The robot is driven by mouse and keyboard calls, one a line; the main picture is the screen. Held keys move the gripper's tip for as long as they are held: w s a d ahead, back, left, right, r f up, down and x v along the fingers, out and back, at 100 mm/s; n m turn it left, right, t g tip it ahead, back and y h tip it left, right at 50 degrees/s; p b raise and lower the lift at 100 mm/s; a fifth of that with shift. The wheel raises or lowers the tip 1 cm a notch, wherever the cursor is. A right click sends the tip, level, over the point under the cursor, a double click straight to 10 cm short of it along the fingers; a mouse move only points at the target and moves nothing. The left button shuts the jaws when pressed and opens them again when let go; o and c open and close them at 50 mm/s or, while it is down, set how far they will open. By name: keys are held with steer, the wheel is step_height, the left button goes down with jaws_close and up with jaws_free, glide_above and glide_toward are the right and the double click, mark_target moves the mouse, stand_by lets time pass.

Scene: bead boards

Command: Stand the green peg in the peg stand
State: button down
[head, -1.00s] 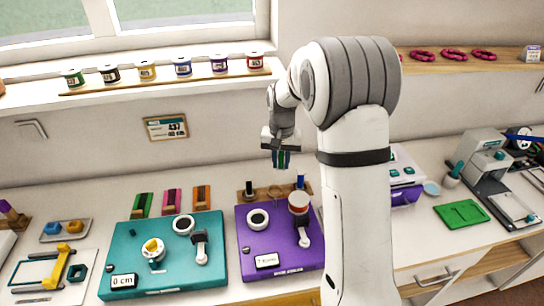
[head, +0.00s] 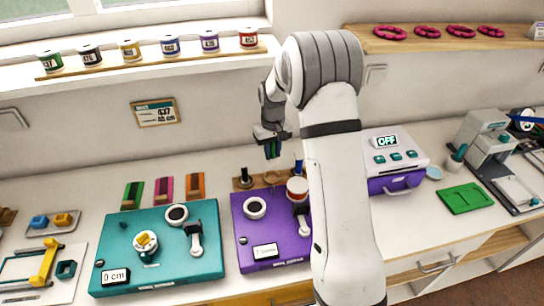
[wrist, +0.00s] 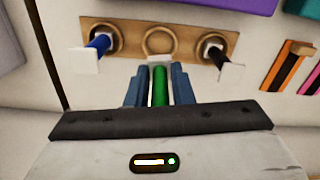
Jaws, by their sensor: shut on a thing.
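The green peg (wrist: 159,88) is held upright-looking between the fingers of my gripper (wrist: 159,76), which is shut on it. In the head view my gripper (head: 271,153) hangs above the back of the counter with the peg's green showing between its dark fingers. The wooden peg stand (wrist: 191,33) lies ahead of the fingertips in the wrist view; it also shows in the head view (head: 256,182). Its middle ring (wrist: 160,42) is empty. A blue peg (wrist: 100,42) and a black peg (wrist: 215,52) occupy its end places. The green peg appears apart from the stand.
The purple board (head: 238,220) with a red-white jar (head: 297,188) is in front of the stand. The teal board (head: 120,232) is to its left. A white device (head: 405,152) stands to the right behind my arm. Colored trays (head: 195,186) lie left of the stand.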

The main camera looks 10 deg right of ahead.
steer(key=shift+w+f+n, duration=0.2)
steer(key=shift+f+n, duration=0.2)
steer(key=shift+f, duration=0.4)
steer(key=shift+f+b, duration=1.65)
steer(key=shift+f, duration=1.05)
steer(key=shift+f, duration=0.1)
steer(key=shift+f+b, duration=0.6)
steer(key=shift+f, duration=0.1)
steer(key=shift+f, duration=0.25)
steer(key=c, duration=1.2)
jaws_free()
steer(key=shift+r, duration=0.1)
steer(key=shift+r+p, duration=1.75)
steer(key=shift+r, duration=1.7)
